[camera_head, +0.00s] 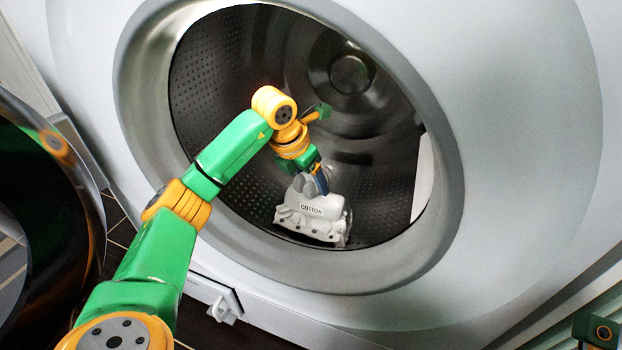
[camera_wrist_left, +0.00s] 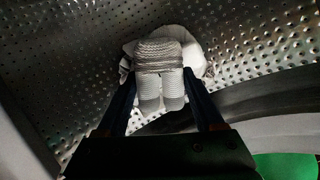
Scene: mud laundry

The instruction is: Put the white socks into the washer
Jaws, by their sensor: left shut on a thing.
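The white socks (camera_head: 312,212), a bundle with the word COTTON on it, are inside the washer's drum, near the lower front of the opening. My left gripper (camera_head: 318,186) reaches in through the round opening of the washer (camera_head: 440,215) and is shut on the socks from above. In the left wrist view the socks (camera_wrist_left: 168,52) lie between the two dark fingers of the left gripper (camera_wrist_left: 160,88), with the perforated drum wall close behind. I cannot tell whether the socks touch the drum. My right gripper is not clearly in view.
The perforated metal drum (camera_head: 215,75) is otherwise mostly empty, with free room above and behind the socks. The open round door (camera_head: 85,165) stands at the left. The opening's lower rim (camera_head: 330,280) lies just below the socks.

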